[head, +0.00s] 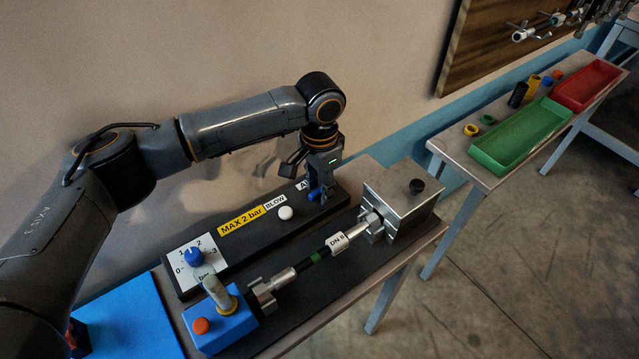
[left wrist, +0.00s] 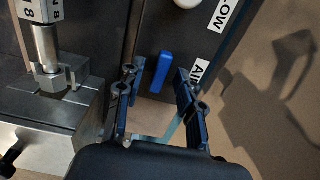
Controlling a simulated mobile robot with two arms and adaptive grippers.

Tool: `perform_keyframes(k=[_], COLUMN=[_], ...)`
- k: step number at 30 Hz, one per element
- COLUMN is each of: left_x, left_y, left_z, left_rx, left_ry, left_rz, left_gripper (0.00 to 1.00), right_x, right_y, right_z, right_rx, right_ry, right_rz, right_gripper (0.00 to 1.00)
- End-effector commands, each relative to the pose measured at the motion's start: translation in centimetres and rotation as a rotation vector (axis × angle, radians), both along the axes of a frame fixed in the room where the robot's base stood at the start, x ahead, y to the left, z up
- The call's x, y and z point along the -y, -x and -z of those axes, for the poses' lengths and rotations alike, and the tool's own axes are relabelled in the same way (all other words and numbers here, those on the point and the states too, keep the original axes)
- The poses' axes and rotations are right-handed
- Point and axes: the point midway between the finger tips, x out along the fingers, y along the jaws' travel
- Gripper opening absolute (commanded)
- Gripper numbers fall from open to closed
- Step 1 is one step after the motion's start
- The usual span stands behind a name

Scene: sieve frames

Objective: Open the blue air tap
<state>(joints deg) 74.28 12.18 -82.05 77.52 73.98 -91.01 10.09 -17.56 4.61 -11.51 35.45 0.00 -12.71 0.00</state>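The blue air tap (left wrist: 161,72) shows in the left wrist view as a small blue lever on the dark panel, beside a white label that reads "AI" with the rest cut off. My left gripper (left wrist: 157,88) is open, with one finger on each side of the lever. I see no clear contact between fingers and lever. In the head view my left gripper (head: 322,192) points down at the far end of the panel, and it largely hides the tap there. My right gripper is not in view.
The black panel carries a white button (head: 286,213) marked BLOW and a blue dial (head: 193,256). In front lie a metal block (head: 402,205), a hose marked DN 8 and a blue box (head: 222,325) with an orange button. Green (head: 522,137) and red trays stand on another table.

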Motion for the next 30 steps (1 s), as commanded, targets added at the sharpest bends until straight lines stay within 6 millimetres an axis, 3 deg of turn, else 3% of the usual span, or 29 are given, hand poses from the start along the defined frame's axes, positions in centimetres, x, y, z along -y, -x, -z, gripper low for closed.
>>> perform_keyframes(k=[1, 6, 20, 30], left_x=[0.0, 0.0, 0.1, 0.0], left_y=[0.0, 0.0, 0.1, 0.1], left_z=[0.0, 0.0, -0.2, -0.4], left_rx=[0.000, 0.000, -0.004, -0.005], left_ry=[0.000, 0.000, 0.001, 0.002], left_rz=[0.000, 0.000, 0.063, 0.316], left_gripper=[0.31, 0.00, 0.00, 0.00], right_x=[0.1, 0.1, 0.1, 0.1], right_y=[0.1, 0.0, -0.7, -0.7], right_z=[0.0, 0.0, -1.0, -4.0], right_rx=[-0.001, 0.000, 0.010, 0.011], right_ry=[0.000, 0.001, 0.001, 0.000], right_rz=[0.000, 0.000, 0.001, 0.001], right_gripper=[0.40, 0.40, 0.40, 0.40])
